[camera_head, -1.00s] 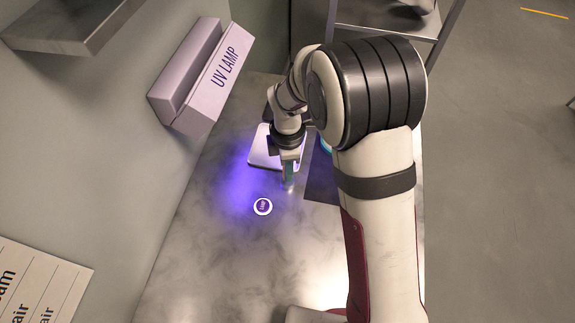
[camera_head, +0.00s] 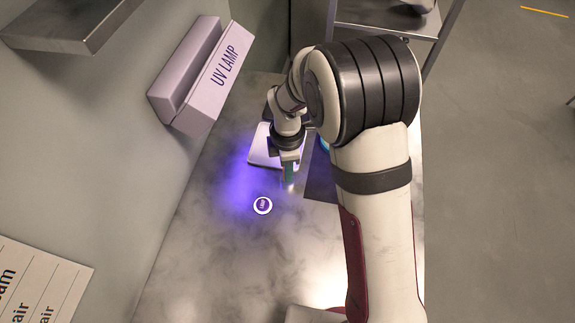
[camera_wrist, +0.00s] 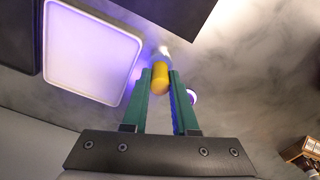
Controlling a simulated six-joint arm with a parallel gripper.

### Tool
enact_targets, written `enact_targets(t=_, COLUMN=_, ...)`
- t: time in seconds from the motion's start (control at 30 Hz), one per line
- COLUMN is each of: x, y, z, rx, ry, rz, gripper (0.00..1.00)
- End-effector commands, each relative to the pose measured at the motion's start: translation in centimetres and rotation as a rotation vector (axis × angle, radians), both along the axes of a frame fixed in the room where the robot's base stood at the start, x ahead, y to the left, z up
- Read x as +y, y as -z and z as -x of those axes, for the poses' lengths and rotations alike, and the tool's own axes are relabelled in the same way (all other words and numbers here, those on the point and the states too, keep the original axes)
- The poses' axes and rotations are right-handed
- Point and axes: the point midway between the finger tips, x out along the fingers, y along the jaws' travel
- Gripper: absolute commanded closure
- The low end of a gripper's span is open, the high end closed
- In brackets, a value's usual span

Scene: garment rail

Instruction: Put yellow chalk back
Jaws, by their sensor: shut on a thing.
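The yellow chalk (camera_wrist: 161,77) is a short yellow cylinder between the two green fingers of my gripper (camera_wrist: 160,92) in the wrist view. The gripper is shut on it. A pale piece shows just beyond the chalk in the wrist view; I cannot tell whether it is part of it. In the head view my gripper (camera_head: 289,180) points down over the table, right of the violet glow, and the chalk cannot be made out there.
A pale lit tray (camera_head: 262,150) lies behind the gripper; it also shows in the wrist view (camera_wrist: 92,50). A round lamp button (camera_head: 263,205) is on the table, left of the gripper. The UV lamp (camera_head: 205,80) is on the wall. A dark mat (camera_head: 320,180) lies right.

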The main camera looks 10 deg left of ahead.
Motion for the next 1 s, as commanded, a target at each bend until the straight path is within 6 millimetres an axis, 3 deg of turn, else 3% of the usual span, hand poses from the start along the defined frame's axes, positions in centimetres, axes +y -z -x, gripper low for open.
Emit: enact_targets(t=1.0, x=0.0, y=1.5, z=0.0, rx=0.000, ry=0.001, rz=0.000, gripper=1.00)
